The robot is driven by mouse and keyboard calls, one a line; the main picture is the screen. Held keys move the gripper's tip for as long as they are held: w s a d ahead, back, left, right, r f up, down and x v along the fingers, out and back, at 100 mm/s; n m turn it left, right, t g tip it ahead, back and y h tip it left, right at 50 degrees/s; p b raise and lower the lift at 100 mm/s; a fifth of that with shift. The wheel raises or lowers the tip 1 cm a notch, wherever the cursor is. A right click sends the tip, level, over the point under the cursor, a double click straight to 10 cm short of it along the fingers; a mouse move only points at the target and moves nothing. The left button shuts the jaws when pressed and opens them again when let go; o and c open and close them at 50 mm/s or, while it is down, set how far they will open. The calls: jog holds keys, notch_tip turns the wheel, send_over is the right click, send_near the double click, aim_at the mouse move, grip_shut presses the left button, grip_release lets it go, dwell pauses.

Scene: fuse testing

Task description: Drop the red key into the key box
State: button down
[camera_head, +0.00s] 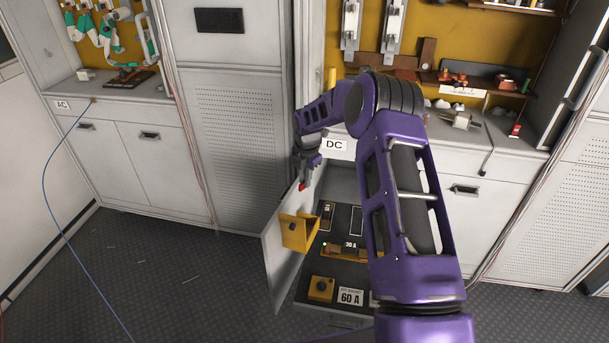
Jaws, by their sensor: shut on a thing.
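My gripper (304,177) is at the end of my purple arm, left of the DC label, and points downward. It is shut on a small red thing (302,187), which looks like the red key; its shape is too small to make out. A yellow box (299,231) with a dark spot on its front is on the inner side of an open white panel. It looks like the key box. The gripper and the red key are above this box, apart from it in the picture. The inside of the box is hidden.
An open drawer or compartment (311,268) with 30 A and 60 A labels lies right of the box. The white panel (283,240) stands out on its left. My arm hides part of the compartment. White cabinets stand behind. The dark floor (170,270) at left is mostly free.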

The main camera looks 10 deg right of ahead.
notch_tip(320, 180, down, 5)
jog(key=shift+b, duration=1.1)
jog(key=c, duration=0.8)
grip_release()
jog(key=shift+c, duration=0.2)
jog(key=shift+r, duration=0.1)
jog(key=s+r+p, duration=0.1)
jog(key=s+r, duration=0.2)
jog(key=r, duration=1.4)
